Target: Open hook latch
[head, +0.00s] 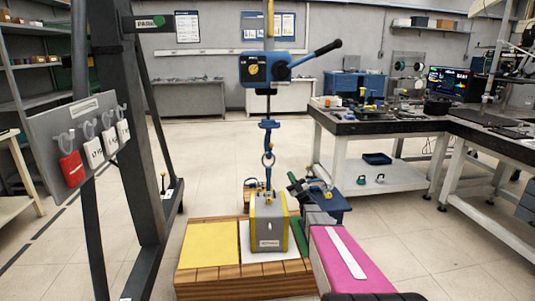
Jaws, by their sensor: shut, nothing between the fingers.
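A blue hook (268,140) hangs below a blue hoist (265,69) in the head view. Its lower, rounded part meets a ring-like shape just above a grey block with yellow edges (268,226). The latch is too small to tell whether it is open or shut. My gripper (295,184) is just right of and below the hook in the picture, at the end of my pink arm. It is shut and appears empty. I see a gap between it and the hook in the picture; the distance in depth is unclear.
The block stands on a wooden pallet (196,280) with a yellow pad (210,246) at left. A dark steel frame (122,130) and a board with tags (85,145) stand at left. A cluttered workbench (378,127) is at right. Open floor lies between.

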